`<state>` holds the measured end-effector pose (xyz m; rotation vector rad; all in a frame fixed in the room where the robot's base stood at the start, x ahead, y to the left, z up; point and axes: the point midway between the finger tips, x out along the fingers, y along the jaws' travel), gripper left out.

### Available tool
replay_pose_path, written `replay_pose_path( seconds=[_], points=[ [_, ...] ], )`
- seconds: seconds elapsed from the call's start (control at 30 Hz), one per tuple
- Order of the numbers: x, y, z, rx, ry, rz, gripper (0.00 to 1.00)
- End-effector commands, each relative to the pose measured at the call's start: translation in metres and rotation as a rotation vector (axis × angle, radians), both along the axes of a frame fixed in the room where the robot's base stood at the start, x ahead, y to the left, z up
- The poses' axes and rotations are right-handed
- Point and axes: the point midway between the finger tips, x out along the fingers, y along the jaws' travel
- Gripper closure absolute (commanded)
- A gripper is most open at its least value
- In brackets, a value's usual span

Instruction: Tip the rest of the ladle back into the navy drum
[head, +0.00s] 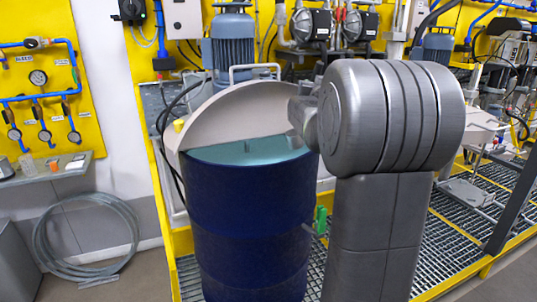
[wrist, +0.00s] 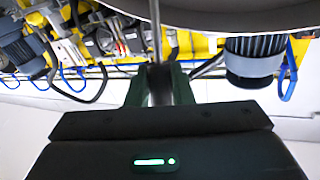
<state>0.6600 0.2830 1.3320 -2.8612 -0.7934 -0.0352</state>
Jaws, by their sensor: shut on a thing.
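The navy drum (head: 245,230) stands upright in the middle of the head view. Its pale half lid (head: 235,112) is raised at the back, and teal liquid (head: 245,152) shows in the open front part. My arm stands right of the drum and hides part of its right rim; my gripper does not show clearly there. In the wrist view my gripper (wrist: 160,85) has its dark green fingers closed on a thin grey upright handle (wrist: 156,30), which I take for the ladle's. The ladle's bowl and its contents are hidden in both views.
A blue motor (head: 233,45) stands behind the drum, and a green fitting (head: 321,220) sits by its right side. A yellow-edged grating platform (head: 455,225) runs to the right.

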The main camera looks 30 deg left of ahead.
Motion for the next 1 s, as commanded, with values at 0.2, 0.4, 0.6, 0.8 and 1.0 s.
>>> replay_pose_path(
  seconds=[0.2,0.4,0.6,0.8,1.0],
  points=[
    [0.012,-0.009,-0.004,0.028,0.039,-0.003,1.00],
    [0.021,-0.016,0.003,0.051,0.072,-0.007,1.00],
    [0.029,-0.022,0.000,0.072,0.104,-0.006,1.00],
    [0.037,-0.027,-0.002,0.097,0.136,-0.003,1.00],
    [0.046,-0.033,-0.005,0.118,0.164,-0.005,1.00]
  ],
)
